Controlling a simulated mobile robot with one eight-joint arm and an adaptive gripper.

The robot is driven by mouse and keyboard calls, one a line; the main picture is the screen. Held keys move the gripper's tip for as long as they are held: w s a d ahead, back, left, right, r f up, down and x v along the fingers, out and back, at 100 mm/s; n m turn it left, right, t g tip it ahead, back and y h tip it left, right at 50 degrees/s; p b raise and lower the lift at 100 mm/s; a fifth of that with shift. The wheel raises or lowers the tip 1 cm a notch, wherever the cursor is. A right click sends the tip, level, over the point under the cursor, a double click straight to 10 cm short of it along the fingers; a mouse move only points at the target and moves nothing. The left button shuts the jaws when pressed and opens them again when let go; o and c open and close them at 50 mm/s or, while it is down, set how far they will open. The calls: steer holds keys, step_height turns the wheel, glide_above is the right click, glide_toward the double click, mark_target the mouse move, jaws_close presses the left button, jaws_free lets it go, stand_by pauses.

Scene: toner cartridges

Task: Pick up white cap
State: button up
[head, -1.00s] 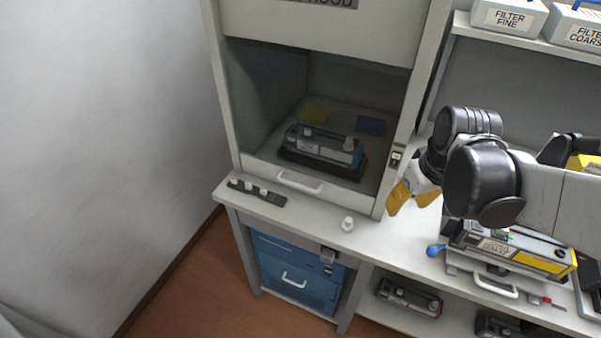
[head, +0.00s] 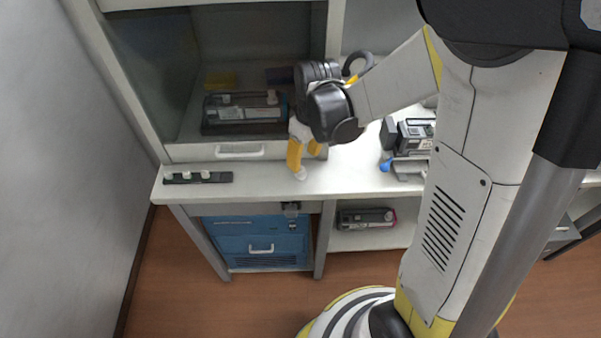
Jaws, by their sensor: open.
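A loose white cap (head: 300,175) sits on the white bench near its front edge, right of the fume cupboard's handle. My gripper (head: 305,161), with yellow fingers, points down just above and behind the cap. Its fingers are apart with nothing seen between them. The left finger's tip overlaps the top of the cap in the picture; I cannot tell whether they touch.
A toner cartridge (head: 243,113) lies inside the fume cupboard behind. Another unit with a blue knob (head: 386,165) stands to the right on the bench. A blue drawer cabinet (head: 228,243) and another cartridge (head: 366,218) are below. Bench between strip and cap is clear.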

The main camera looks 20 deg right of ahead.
mark_target(301, 168)
steer(key=f+b, duration=0.1)
steer(key=f, duration=0.2)
steer(key=f+b, duration=0.1)
steer(key=f, duration=0.1)
steer(key=shift+a+b, duration=0.3)
steer(key=shift+a, duration=0.1)
steer(key=shift+r, duration=0.1)
steer(key=shift+c, duration=0.4)
jaws_close()
